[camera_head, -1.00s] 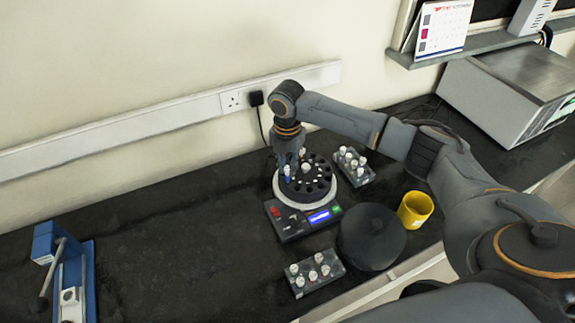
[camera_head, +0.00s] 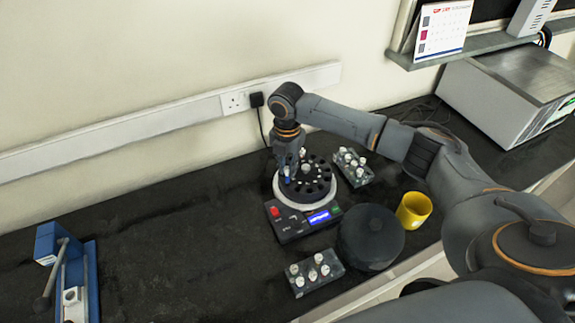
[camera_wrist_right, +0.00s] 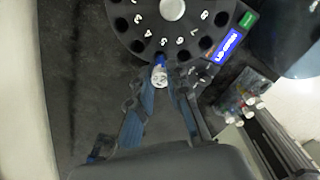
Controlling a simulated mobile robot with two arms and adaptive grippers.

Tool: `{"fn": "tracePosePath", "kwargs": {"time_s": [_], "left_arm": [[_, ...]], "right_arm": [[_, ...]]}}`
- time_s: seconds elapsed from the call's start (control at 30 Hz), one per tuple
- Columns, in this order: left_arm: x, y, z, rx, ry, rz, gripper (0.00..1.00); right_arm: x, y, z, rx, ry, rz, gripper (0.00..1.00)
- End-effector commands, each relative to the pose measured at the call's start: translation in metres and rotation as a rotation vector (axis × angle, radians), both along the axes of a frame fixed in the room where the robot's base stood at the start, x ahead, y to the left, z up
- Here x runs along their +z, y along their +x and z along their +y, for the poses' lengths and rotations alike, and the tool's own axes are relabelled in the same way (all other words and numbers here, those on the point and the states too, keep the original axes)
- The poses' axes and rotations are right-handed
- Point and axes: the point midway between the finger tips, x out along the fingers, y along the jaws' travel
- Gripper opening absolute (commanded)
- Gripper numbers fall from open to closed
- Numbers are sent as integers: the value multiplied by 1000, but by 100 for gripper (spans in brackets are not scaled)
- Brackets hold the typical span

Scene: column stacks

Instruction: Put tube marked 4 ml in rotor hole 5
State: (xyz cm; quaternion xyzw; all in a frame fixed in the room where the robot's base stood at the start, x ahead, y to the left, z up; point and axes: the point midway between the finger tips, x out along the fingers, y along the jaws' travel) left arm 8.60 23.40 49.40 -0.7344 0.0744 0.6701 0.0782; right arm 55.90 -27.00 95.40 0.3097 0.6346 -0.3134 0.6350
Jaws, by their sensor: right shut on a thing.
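My right gripper (camera_head: 288,170) points down over the left part of the dark round rotor (camera_head: 318,185) in the head view. In the wrist view, the gripper (camera_wrist_right: 160,82) is shut on a small tube (camera_wrist_right: 159,74) with a white cap and a blue part. The tube is at the rotor's rim (camera_wrist_right: 150,14), by the printed 5, and covers the hole there. I cannot tell how deep it sits, and its volume mark is not readable. Dark open holes show on both sides of it. My left gripper is not in view.
Racks with several white-capped tubes stand behind right (camera_head: 353,164) and in front (camera_head: 315,271). A dark round lid (camera_head: 371,236) and a yellow cup (camera_head: 414,209) stand to the right. A blue device (camera_head: 68,275) is at far left. The bench between is clear.

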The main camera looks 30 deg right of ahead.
Motion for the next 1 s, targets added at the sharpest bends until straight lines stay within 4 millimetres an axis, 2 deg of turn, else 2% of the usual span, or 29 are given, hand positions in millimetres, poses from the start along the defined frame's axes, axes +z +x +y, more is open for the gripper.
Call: {"fn": "tracePosePath", "kwargs": {"time_s": [1.0], "left_arm": [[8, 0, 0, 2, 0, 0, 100]], "right_arm": [[-1, 0, 1, 1, 1, 0, 6]]}}
